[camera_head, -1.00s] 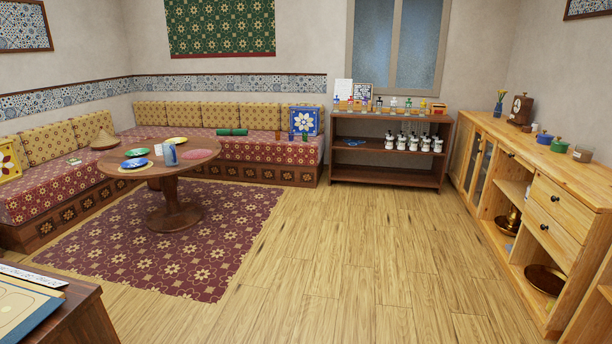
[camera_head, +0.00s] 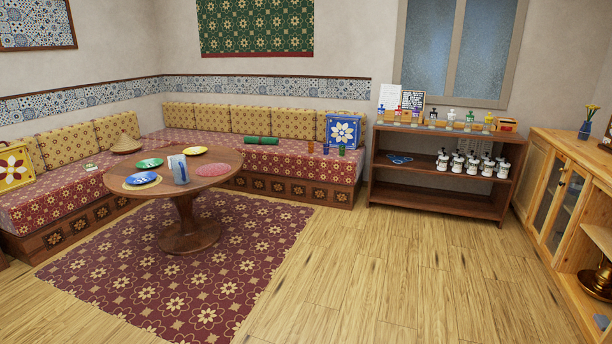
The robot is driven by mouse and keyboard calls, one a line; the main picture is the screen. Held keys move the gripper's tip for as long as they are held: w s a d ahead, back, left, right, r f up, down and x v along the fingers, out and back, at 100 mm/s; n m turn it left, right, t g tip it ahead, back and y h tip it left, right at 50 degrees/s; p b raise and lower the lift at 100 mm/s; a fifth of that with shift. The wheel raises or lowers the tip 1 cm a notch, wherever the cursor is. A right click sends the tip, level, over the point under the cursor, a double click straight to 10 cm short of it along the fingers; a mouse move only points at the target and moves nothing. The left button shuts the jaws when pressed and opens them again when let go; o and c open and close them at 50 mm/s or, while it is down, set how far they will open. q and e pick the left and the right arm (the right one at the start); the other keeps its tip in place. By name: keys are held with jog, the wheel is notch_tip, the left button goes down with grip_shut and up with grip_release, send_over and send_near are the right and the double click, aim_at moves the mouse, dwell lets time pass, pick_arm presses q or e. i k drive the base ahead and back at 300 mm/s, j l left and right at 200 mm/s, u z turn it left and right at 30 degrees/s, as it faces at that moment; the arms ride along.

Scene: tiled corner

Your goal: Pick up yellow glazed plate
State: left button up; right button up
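A yellow plate (camera_head: 194,150) lies on the back part of the round wooden table (camera_head: 228,158), left of the middle of the view. A green plate (camera_head: 149,163) and a blue plate (camera_head: 141,178) lie nearer the table's left side. A light blue upright item (camera_head: 179,169) stands close in front of the yellow plate. Neither of my grippers shows in the head view.
A patterned rug (camera_head: 180,270) lies under and before the table. A corner sofa (camera_head: 290,165) runs behind it. A dark shelf (camera_head: 440,200) with bottles and jars stands right of it, and a wooden cabinet (camera_head: 549,190) at far right. The wood floor (camera_head: 390,270) is clear.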

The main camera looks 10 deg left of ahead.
aim_at(195, 150)
jog(key=i+u, duration=0.4)
jog(key=i, duration=0.25)
jog(key=i+l+u, duration=0.1)
jog(key=i+u, duration=0.3)
jog(key=i, duration=0.25)
jog(key=i+u, duration=0.5)
jog(key=i, duration=0.9)
jog(key=i+j, duration=0.2)
jog(key=i, duration=0.15)
jog(key=i+j+z, duration=0.15)
jog(key=i, duration=0.2)
